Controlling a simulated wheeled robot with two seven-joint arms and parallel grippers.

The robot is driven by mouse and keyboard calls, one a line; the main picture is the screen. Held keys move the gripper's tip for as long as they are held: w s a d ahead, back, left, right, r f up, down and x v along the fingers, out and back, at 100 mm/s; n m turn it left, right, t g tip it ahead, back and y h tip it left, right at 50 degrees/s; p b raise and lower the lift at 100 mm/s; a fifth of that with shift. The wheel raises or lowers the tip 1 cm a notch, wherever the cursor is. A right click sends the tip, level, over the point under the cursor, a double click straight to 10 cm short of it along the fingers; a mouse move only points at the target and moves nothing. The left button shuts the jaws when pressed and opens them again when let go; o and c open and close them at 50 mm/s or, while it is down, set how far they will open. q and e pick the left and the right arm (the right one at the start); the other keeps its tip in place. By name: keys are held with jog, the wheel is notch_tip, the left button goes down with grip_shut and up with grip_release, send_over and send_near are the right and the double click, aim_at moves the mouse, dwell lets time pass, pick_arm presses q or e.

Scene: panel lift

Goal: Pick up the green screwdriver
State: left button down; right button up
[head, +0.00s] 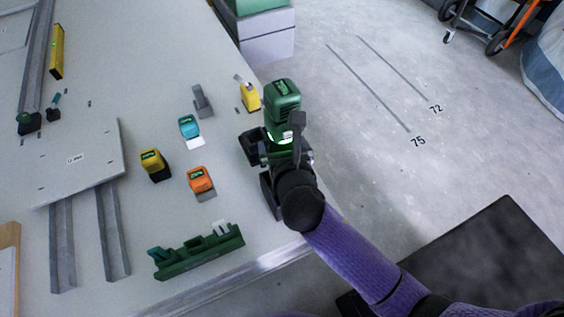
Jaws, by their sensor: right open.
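A green tool with a label on its upper end, which looks like the green screwdriver (283,96), stands upright near the table's right edge. Its lower part is partly hidden by my right gripper and wrist. My right gripper (262,168) is black and open, with its arm coming in from the lower right. Its two jaws spread on the left side of the wrist, close beside the tool's lower part. I cannot tell whether they touch it. My left gripper is not in view.
Yellow (154,164), orange (201,181) and teal (189,126) blocks stand left of the gripper. A yellow-and-grey item (249,97) is close to the tool. A green rack (200,254) lies at the front. A panel (85,158) rests on rails at left.

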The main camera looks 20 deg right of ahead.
jog(key=c, duration=0.9)
grip_shut()
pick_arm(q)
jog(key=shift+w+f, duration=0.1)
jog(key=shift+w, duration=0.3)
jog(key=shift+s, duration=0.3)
pick_arm(e)
jog(key=shift+r, duration=0.1)
